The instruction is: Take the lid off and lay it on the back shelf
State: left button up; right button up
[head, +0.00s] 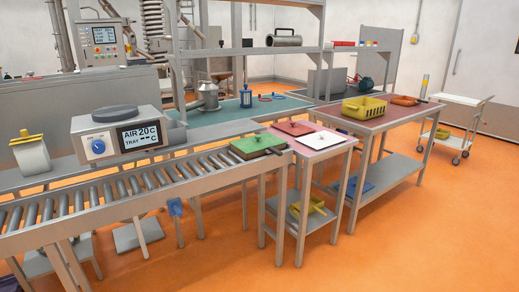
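Several lid-like pieces show; I cannot tell which is the task's lid. A metal canister (208,97) stands on the bench behind. The grey back shelf (240,51) runs above that bench and carries a metal cylinder (284,41). Neither of my grippers is in view.
The roller conveyor (122,189) crosses the left foreground. A display unit (126,137) stands behind it. A yellow basket (363,108) sits on the red-topped table at right. A white trolley (461,99) stands farther right. Orange floor (420,235) is open at front right.

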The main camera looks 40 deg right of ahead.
aim_at(251, 144)
jog(key=i+l, duration=0.25)
jog(key=l, duration=0.15)
jog(key=i+l, duration=0.2)
jog(key=l, duration=0.25)
jog(key=i+l, duration=0.25)
jog(key=l, duration=0.15)
jog(key=i+l, duration=0.2)
jog(key=l, duration=0.25)
jog(key=i+l, duration=0.25)
jog(key=l, duration=0.15)
